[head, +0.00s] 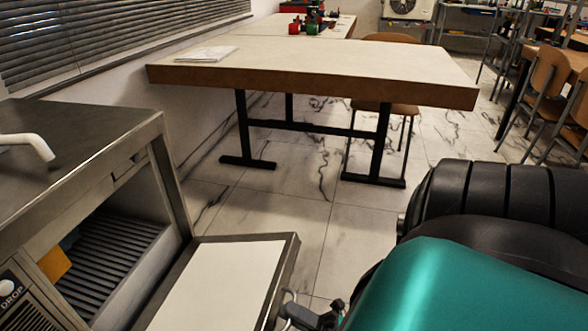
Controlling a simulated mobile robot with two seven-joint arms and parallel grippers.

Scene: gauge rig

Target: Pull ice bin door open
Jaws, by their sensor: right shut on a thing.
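The ice bin is a grey metal cabinet (95,125) at the left of the head view. Its door (222,285), a white panel in a dark grey frame, stands out from the front, so the opening and the ribbed inside (90,260) show. The door's lower part is cut off by the picture edge. My right gripper (290,308) is at the door's right edge, shut on its handle (289,294), a small metal piece largely hidden by the fingers. My left gripper is out of view.
A yellow-orange piece (54,263) sits inside the bin. A white curved spout (30,145) stands on the cabinet top. A pale table (320,70) with black legs stands beyond the door, with chairs (550,75) at the right. Marble-look floor (270,210) between is clear.

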